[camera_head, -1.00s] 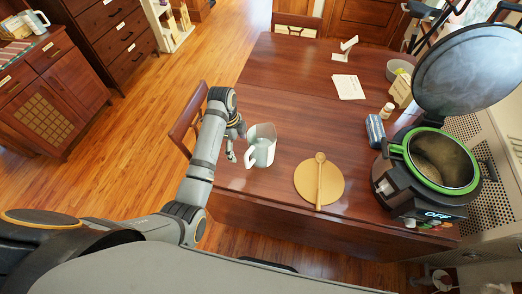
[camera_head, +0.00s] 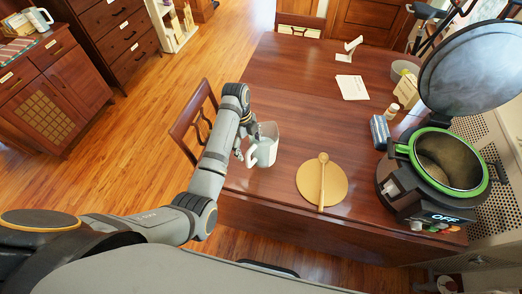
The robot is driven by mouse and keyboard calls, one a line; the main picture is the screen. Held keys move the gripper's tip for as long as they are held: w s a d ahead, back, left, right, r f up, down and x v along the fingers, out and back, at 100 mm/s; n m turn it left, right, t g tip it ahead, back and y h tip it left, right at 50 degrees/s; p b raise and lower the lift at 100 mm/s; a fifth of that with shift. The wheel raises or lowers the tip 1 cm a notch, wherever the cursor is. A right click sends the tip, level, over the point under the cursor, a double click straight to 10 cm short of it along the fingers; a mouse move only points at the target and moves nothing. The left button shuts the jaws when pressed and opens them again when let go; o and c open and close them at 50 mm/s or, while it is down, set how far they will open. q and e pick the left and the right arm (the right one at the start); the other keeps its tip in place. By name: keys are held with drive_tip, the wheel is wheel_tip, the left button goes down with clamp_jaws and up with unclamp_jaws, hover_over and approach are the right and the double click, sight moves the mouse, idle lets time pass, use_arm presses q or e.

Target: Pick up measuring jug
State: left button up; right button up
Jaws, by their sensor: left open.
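The measuring jug (camera_head: 268,148) is a pale, greyish-white jug standing upright near the left edge of the wooden table (camera_head: 290,95). Its white handle faces left and toward me. My left gripper (camera_head: 247,148) is at the jug's left side, by the handle. It is open, and its fingers partly overlap the handle in the picture. I cannot tell whether they touch it. My right gripper is not in view.
A round board (camera_head: 309,187) with a wooden spoon (camera_head: 323,170) lies right of the jug. A cooker (camera_head: 440,170) with its lid raised stands at the right. Papers (camera_head: 352,88) lie toward the back. A chair (camera_head: 190,125) stands at the table's left side.

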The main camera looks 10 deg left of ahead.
sight(260, 151)
use_arm(q)
drive_tip(key=shift+d+f, duration=0.2)
drive_tip(key=shift+f, duration=0.6)
drive_tip(key=shift+d+f, duration=0.15)
drive_tip(key=shift+f, duration=0.6)
drive_tip(key=shift+s, duration=0.1)
clamp_jaws()
